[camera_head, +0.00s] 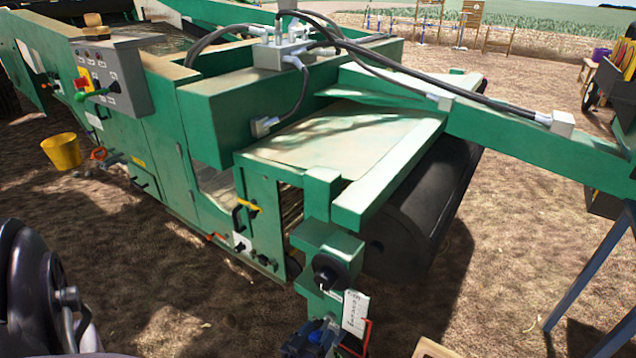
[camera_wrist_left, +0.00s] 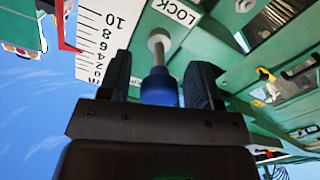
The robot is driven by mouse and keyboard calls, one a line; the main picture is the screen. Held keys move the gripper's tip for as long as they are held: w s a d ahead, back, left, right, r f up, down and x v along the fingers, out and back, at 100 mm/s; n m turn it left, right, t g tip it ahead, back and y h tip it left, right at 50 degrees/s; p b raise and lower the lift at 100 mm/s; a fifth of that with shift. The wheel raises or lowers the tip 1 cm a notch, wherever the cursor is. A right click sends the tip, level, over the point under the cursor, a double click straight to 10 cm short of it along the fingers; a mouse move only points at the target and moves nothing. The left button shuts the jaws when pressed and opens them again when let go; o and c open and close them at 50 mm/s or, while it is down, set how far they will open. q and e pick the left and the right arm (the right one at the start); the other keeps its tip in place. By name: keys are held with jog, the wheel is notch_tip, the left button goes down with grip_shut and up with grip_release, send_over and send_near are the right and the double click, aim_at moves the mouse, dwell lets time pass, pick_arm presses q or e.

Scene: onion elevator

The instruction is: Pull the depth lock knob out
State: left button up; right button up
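The blue depth lock knob (camera_wrist_left: 159,87) sits at the end of a short pale metal shaft in the left wrist view, below the white LOCK label (camera_wrist_left: 178,12). My left gripper (camera_wrist_left: 160,82) has one dark finger on each side of the knob. A narrow gap shows on both sides, so the fingers look apart from it. In the head view my left gripper (camera_head: 316,343) is at the bottom, by the lower end of the green depth post, and the knob (camera_head: 315,336) shows there as a small blue patch. My right gripper is not in view.
A white depth scale (camera_head: 355,313) and a red bracket (camera_head: 366,336) stand close to the gripper. A black crank knob (camera_head: 329,272) is above it on the post. The green machine body (camera_head: 140,150) and black roller (camera_head: 425,205) lie behind.

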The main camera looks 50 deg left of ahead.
pick_arm(q)
jog(key=p+v, duration=0.1)
jog(key=v, duration=0.9)
jog(key=shift+s+p, duration=0.3)
jog(key=shift+p, duration=0.05)
jog(key=shift+d, duration=0.15)
